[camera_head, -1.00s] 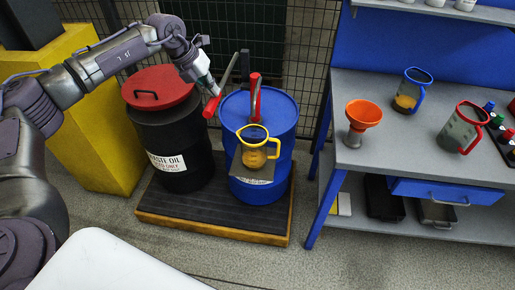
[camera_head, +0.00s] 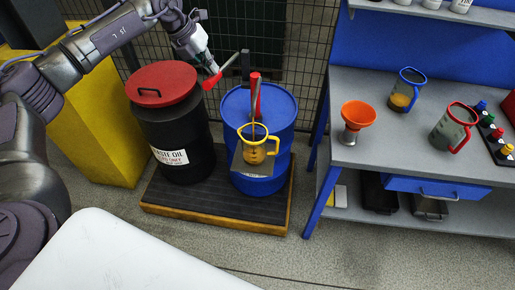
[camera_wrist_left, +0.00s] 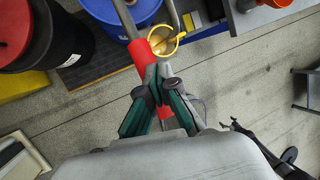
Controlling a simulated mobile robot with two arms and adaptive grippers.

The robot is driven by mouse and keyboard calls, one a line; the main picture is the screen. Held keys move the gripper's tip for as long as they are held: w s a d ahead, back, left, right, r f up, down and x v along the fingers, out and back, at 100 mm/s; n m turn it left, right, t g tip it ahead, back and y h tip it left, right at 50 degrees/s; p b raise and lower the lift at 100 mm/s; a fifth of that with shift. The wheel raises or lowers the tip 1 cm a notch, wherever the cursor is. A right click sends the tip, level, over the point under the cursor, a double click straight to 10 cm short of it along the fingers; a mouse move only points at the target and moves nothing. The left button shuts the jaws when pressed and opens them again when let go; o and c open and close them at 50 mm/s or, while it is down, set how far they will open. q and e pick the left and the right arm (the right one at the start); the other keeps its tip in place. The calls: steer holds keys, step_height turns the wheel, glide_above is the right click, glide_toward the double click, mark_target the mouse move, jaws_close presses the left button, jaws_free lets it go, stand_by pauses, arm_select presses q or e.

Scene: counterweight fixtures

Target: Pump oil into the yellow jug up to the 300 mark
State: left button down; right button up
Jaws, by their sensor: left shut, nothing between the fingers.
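The yellow jug (camera_head: 272,146) stands on a small shelf at the front of the blue drum (camera_head: 283,177), under the red pump spout (camera_head: 256,88). Amber oil shows inside it; the marks are too small to read. In the left wrist view the yellow jug (camera_wrist_left: 178,36) is beyond the pump lever. The lever ends in a red grip (camera_head: 211,81), pointing left of the drum. My left gripper (camera_head: 213,70) is shut and empty at this grip; in the left wrist view its fingertips (camera_wrist_left: 158,74) lie against or very close to the red grip (camera_wrist_left: 143,52). My right gripper is not seen.
A black waste oil drum (camera_head: 187,142) with a red lid stands left of the blue drum, both on a dark platform (camera_head: 215,206). The workbench (camera_head: 370,150) at right holds an orange funnel (camera_head: 358,115), a blue-rimmed jug (camera_head: 405,92) and a red-handled jug (camera_head: 455,129).

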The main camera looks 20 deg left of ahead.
arm_select(q)
step_height(320, 180, down, 13)
steer(key=b, duration=0.8)
step_height(320, 180, up, 14)
steer(key=p, duration=1)
steer(key=shift+f, duration=0.3)
steer(key=shift+f+b, duration=3.55)
steer(key=shift+f, duration=1.95)
step_height(320, 180, up, 12)
steer(key=p, duration=0.8)
steer(key=shift+f, duration=0.35)
